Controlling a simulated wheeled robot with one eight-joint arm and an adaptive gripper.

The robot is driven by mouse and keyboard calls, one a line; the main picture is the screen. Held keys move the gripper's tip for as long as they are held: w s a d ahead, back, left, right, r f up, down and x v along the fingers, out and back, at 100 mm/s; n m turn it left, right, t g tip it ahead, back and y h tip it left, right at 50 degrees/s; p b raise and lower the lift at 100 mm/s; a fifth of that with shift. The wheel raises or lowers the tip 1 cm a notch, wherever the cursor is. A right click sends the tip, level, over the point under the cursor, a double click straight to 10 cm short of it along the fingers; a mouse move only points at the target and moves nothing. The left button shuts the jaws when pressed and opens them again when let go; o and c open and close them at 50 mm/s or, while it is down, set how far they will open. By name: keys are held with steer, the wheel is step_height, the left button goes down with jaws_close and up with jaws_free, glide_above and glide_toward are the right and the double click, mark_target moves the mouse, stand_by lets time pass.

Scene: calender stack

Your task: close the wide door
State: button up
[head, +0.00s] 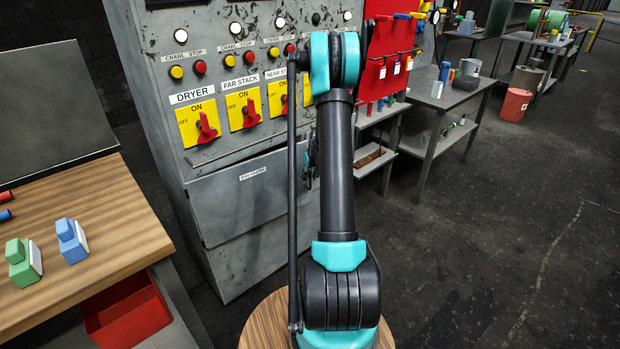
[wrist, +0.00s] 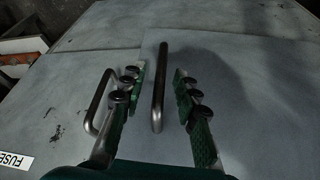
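In the wrist view, a pale grey door panel (wrist: 235,80) fills the middle and right. It carries a long dark bar handle (wrist: 160,85). My gripper (wrist: 160,80) is open, with its green-padded fingers on either side of this handle. Gaps show between the handle and both fingers. In the head view, a grey door (head: 248,205) with a small label is on the lower front of the cabinet. Its right part is hidden by my arm, and my gripper is mostly hidden there. I cannot tell how far the door stands open.
A second panel (wrist: 70,85) with a smaller handle (wrist: 94,105) and a "FUSE" label (wrist: 17,161) lies left in the wrist view, close to my left finger. A wooden bench (head: 100,225) stands left of the cabinet (head: 170,130).

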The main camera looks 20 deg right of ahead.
steer(key=shift+w+f, duration=0.1)
steer(key=shift+f, duration=0.1)
jaws_close()
stand_by(0.4)
